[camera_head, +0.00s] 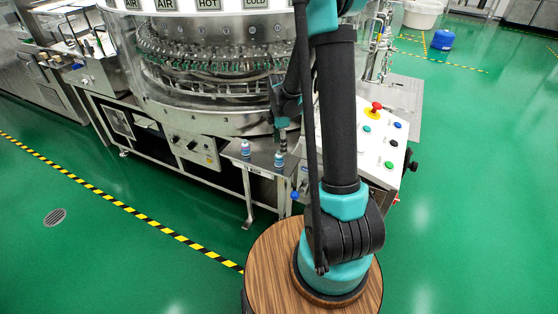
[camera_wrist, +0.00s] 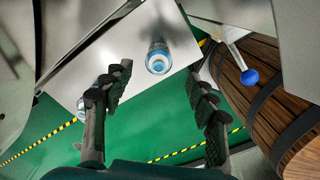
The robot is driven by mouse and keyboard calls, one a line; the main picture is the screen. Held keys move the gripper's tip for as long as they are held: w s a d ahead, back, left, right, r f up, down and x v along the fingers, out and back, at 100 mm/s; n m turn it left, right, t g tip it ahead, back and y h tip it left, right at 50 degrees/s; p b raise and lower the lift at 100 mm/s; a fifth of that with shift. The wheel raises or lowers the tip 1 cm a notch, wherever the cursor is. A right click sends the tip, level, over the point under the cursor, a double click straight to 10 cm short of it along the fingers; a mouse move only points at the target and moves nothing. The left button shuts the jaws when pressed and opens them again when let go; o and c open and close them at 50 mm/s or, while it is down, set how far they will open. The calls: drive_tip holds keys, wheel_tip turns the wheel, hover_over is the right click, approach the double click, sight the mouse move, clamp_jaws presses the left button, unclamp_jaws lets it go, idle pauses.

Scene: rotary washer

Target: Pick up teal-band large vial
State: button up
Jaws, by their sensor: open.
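A small vial with a teal-blue band (camera_head: 279,160) stands on the metal shelf at the front of the washer in the head view. In the wrist view this vial (camera_wrist: 158,57) shows from above, just beyond the gap between my fingertips. A second, similar vial (camera_head: 245,148) stands to its left in the head view; in the wrist view it is mostly hidden behind my left finger. My gripper (camera_wrist: 159,72) is open and empty, its two fingers apart. In the head view it hangs above the right vial, partly hidden by my arm.
The round glass-walled washer (camera_head: 205,125) rises behind the shelf (camera_head: 262,160). A control panel (camera_head: 385,140) with a red button is to the right. In the wrist view a blue knob on a rod (camera_wrist: 249,77) is right of my fingers. Green floor lies below the shelf's front edge.

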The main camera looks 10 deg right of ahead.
sight(279, 158)
drive_tip(key=shift+a+f, duration=0.1)
drive_tip(key=shift+f, duration=2.45)
drive_tip(key=shift+c, duration=0.3)
drive_tip(key=c, duration=1.2)
